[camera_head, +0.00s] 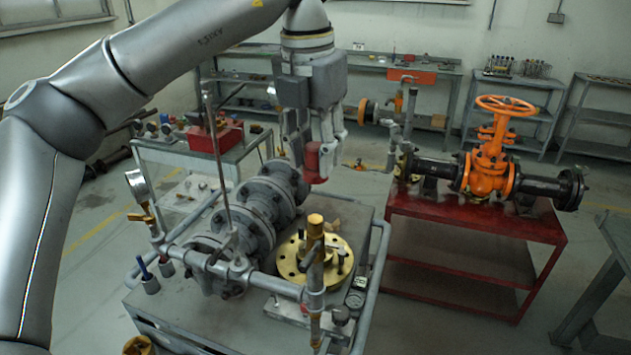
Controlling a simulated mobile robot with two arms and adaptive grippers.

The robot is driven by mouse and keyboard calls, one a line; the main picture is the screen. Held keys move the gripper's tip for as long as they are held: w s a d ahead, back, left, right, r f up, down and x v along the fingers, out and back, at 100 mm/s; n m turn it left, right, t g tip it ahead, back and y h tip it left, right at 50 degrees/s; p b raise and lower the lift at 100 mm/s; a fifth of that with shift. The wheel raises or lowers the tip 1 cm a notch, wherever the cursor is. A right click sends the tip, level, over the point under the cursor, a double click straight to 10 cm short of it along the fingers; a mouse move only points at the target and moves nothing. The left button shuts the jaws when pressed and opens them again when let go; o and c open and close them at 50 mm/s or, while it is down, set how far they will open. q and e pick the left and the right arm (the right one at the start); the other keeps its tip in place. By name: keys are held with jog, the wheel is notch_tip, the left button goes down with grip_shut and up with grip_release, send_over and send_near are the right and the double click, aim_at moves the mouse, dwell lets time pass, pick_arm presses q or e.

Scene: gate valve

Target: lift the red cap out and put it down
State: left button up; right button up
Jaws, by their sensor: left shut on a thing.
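My left gripper (312,152) comes down from the top of the head view and points downward. It is shut on the red cap (314,158), a small red piece between its fingers. The fingers hide part of the cap. The cap is held in the air above the grey bench and appears clear of the flanged grey valve body (258,205) beside and below it. My right gripper is not in the view.
A brass flange disc (288,262) with studs lies on the grey bench (255,330), near upright pipes and a gauge (137,185). An orange gate valve (490,170) stands on a red table (480,228) to the right. A tool cart (180,150) stands behind left.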

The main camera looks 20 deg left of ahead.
aim_at(317, 143)
pick_arm(q)
jog(key=shift+r, duration=0.7)
jog(key=shift+r+p, duration=1.8)
jog(key=shift+r, duration=0.15)
jog(key=shift+f, duration=0.15)
